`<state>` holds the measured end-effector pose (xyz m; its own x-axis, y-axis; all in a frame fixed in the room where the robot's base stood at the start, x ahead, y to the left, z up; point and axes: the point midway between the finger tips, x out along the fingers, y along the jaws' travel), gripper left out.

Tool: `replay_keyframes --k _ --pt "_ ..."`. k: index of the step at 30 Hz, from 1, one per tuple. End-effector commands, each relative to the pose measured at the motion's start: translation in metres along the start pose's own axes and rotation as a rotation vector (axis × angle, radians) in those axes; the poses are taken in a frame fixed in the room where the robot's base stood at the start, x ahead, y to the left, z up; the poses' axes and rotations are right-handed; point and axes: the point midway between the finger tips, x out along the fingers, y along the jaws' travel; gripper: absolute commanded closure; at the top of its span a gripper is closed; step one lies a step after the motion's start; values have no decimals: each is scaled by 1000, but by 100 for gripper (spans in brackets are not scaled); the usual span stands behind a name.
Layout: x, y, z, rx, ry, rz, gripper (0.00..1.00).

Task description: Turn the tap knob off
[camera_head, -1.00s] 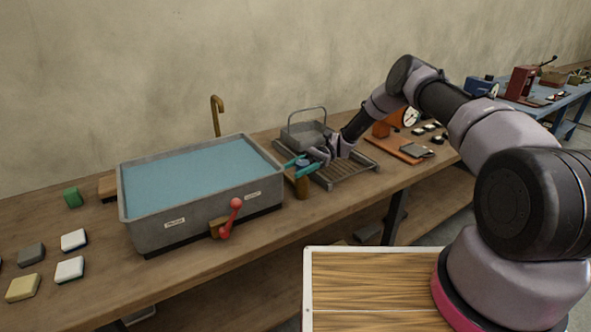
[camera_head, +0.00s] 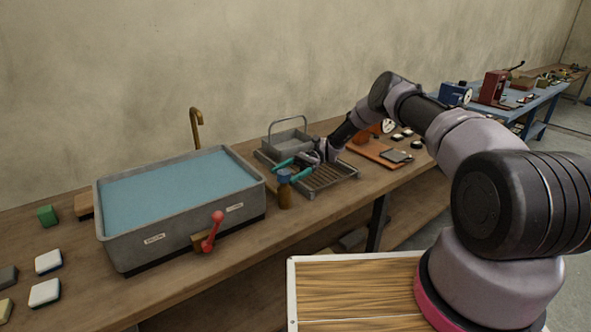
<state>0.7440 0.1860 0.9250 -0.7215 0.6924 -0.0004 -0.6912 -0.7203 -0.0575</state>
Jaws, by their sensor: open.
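A brown post with a blue knob (camera_head: 284,175) on top stands on the bench just right of the basin. My gripper (camera_head: 287,169) is at this knob, its teal fingers apart, one behind and one to the front right. I cannot tell whether they touch it. A brass spout (camera_head: 196,128) rises behind the basin; no water stream shows from it. A red lever (camera_head: 213,232) with ball ends is on the basin's front wall, tilted, between two small labels too small to read. The grey basin (camera_head: 180,236) holds blue water.
A wire rack (camera_head: 330,180) and a grey basket (camera_head: 287,141) stand close behind and beside my gripper. An orange scale-like device (camera_head: 366,139) is further right. Several small blocks lie left of the basin. The bench front (camera_head: 200,285) is clear.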

Motion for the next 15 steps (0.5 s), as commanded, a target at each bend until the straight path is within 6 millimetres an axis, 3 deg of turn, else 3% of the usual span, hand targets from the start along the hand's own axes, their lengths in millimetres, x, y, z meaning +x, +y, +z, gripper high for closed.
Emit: replay_keyframes --k 6,15 --pt "-43 0 -1 -1 0 -4 13" --pt "-64 0 0 0 0 -1 13"
